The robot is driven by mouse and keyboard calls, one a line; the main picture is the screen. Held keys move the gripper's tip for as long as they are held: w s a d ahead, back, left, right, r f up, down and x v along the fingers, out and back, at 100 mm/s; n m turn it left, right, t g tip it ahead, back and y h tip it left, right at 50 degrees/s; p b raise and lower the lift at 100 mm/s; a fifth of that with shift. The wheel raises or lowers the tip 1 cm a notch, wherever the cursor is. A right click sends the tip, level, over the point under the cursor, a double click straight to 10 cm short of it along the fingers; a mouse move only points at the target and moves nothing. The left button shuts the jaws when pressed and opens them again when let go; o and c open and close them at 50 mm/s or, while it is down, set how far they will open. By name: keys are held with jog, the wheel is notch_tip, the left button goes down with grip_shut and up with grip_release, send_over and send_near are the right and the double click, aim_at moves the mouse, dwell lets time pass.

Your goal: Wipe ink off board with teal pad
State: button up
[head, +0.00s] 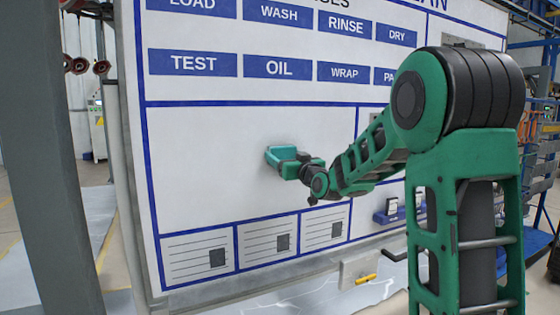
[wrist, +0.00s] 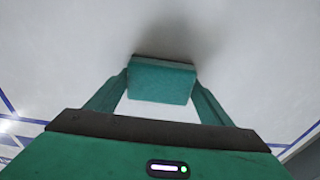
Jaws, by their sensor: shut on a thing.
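The teal pad (head: 273,155) is in front of the large white panel of the board (head: 200,180), right of the panel's middle. My gripper (head: 284,163) is shut on the pad. I cannot tell whether the pad touches the board. No clear ink mark shows on the visible white panel; the patch behind the pad and gripper is hidden.
A blue ledge (head: 383,217) with small items juts from the board's lower right. A yellow marker-like object (head: 365,279) is on a pale bracket below the board. A grey post (head: 45,150) stands at left. My arm covers part of the board's right side.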

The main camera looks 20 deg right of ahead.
aim_at(230, 157)
jog(key=shift+d, duration=1.95)
jog(key=shift+w+a, duration=0.1)
jog(key=shift+a, duration=1.85)
jog(key=shift+s+a, duration=0.2)
jog(key=shift+a, duration=3.15)
jog(key=shift+w+a, duration=0.15)
jog(key=shift+a, duration=5.05)
jog(key=shift+s+d, duration=0.1)
jog(key=shift+s, duration=2.85)
jog(key=shift+s, duration=0.1)
jog(key=shift+s, duration=1.4)
